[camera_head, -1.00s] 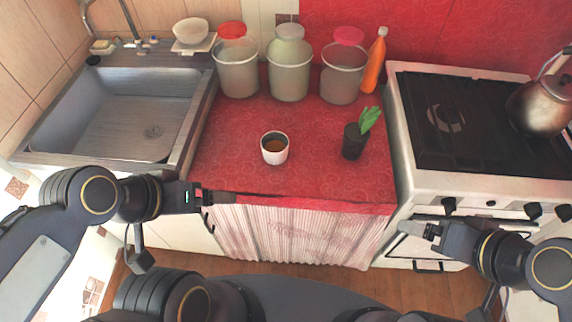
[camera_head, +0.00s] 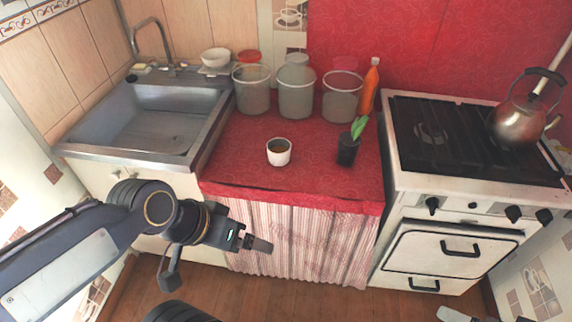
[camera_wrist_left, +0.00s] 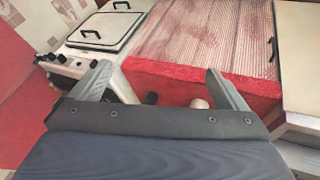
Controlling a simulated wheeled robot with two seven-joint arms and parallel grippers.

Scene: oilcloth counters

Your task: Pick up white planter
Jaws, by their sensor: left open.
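The white planter (camera_head: 279,156), a small round white pot with brown soil inside, stands upright on the red counter (camera_head: 240,172), near its front middle. My left gripper (camera_head: 262,246) is in front of the counter, below and left of the planter, apart from it. In the left wrist view the open, empty fingers (camera_wrist_left: 158,78) spread over the red counter edge, with a small part of the white planter (camera_wrist_left: 198,103) showing between them; the rest is hidden. Of my right gripper (camera_head: 452,314) only a tip shows at the bottom edge, so its opening is unclear.
A black pot with a green plant (camera_head: 348,150) stands right of the planter. Several clear buckets, such as one (camera_head: 296,94), and an orange bottle (camera_head: 370,88) line the back. The sink (camera_head: 150,115) is left; the stove (camera_head: 465,150) with a kettle (camera_head: 518,118) is right.

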